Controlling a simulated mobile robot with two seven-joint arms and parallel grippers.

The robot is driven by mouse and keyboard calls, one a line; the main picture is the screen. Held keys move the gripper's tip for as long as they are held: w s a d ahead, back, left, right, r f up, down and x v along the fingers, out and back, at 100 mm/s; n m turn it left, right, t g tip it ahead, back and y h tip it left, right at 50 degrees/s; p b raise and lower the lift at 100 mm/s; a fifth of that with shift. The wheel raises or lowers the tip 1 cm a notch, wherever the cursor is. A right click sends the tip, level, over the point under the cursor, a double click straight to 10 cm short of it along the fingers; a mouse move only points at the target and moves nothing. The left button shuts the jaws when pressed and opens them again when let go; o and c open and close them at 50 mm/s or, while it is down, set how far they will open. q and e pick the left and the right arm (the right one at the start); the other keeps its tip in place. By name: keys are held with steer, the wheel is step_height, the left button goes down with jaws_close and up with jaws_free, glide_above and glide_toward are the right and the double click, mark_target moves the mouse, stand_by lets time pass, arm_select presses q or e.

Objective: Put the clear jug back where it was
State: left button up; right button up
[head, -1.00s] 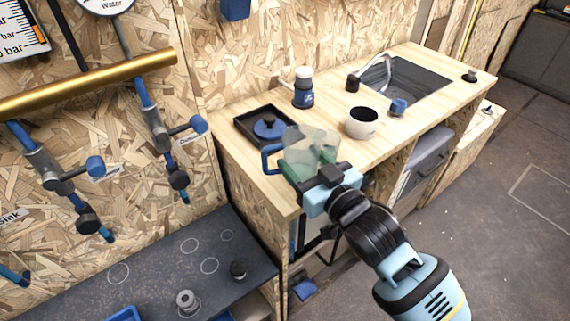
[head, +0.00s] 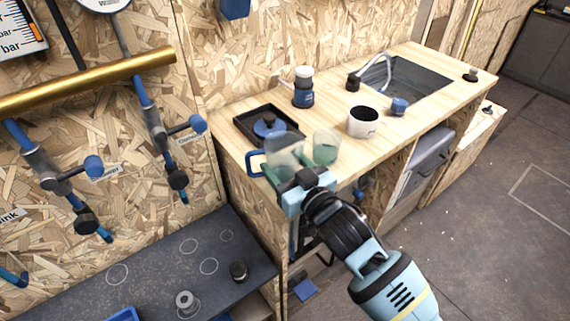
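The clear jug (head: 284,152) with a blue handle (head: 256,163) is over the near left part of the wooden counter (head: 385,148). It looks close to upright, with a greenish tint low down. My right gripper (head: 298,181) is shut on the jug on its near side, opposite the handle; the fingertips are partly hidden. I cannot tell whether the jug's base touches the counter. A clear glass (head: 326,146) with green liquid stands just right of the jug. My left gripper is not in view.
A black tray (head: 245,127) with a blue-lidded item (head: 268,126), a blue-and-white canister (head: 303,90), a white mug (head: 362,123) and a small blue item (head: 399,106) stand on the counter. The sink (head: 415,82) is farther right. A dark low shelf (head: 165,275) bears marked circles.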

steer(key=shift+f, duration=0.1)
steer(key=o, duration=1)
steer(key=shift+o, duration=0.2)
steer(key=shift+r, duration=0.25)
steer(key=v, duration=1.2)
steer(key=shift+s+f, duration=0.1)
steer(key=shift+f, duration=0.05)
